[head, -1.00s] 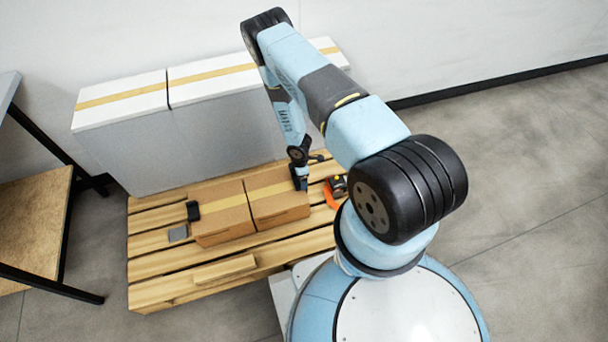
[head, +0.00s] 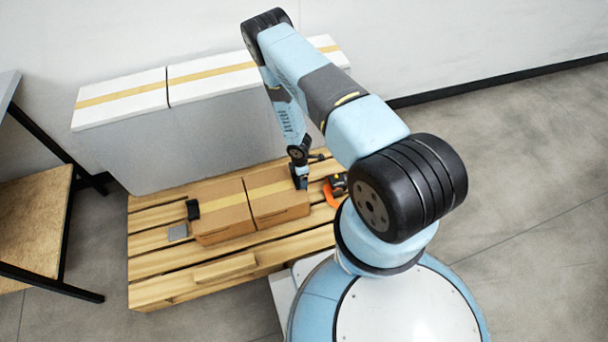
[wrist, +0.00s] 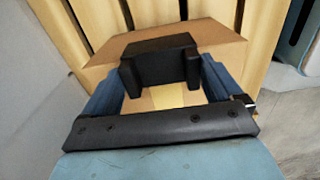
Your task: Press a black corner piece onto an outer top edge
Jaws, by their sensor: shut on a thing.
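My gripper (head: 300,180) is at the right end of two cardboard boxes that stand side by side on a pallet. In the wrist view its blue fingers (wrist: 160,76) are shut on a black corner piece (wrist: 159,58), which lies over the top edge of the right box (head: 282,207). I cannot tell if the piece is fully seated on that edge. A second black corner piece (head: 193,210) sits at the outer left top edge of the left box (head: 218,228). Yellow tape runs across both box tops.
The wooden pallet (head: 160,262) carries the boxes. A flat grey piece (head: 178,232) lies left of them, and an orange and black tool (head: 335,190) lies right of my gripper. Large white-topped boxes (head: 150,150) stand behind. A shelf (head: 35,220) is at far left.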

